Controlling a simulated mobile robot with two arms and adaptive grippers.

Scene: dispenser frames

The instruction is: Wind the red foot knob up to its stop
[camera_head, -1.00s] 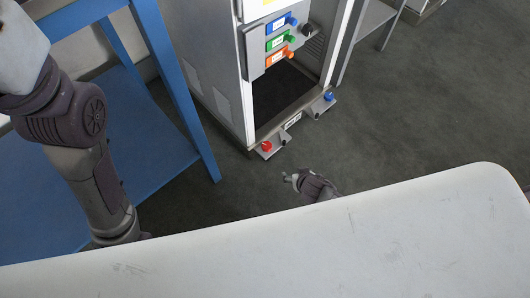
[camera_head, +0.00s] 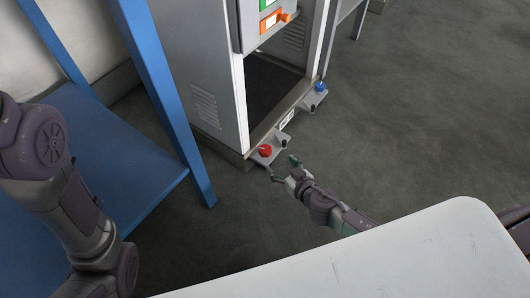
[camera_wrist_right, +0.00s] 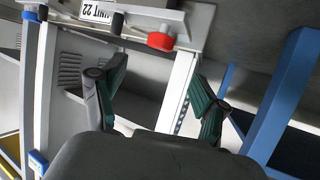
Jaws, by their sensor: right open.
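The red foot knob (camera_head: 265,151) sits on the small foot bracket at the near bottom corner of the grey dispenser frame (camera_head: 195,60). In the right wrist view the red knob (camera_wrist_right: 161,41) shows beyond the fingertips, roughly between them. My right gripper (camera_head: 282,166) is close to the knob, on its right and near side. Its fingers are spread, empty and apart from the knob. My left arm (camera_head: 60,190) shows at the left, but its gripper is out of view.
A blue foot knob (camera_head: 320,86) is on the other front foot. A black knob (camera_head: 284,143) and a label (camera_head: 286,119) lie between them. A blue stand (camera_head: 165,95) is at the left. Open grey floor (camera_head: 420,110) lies to the right.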

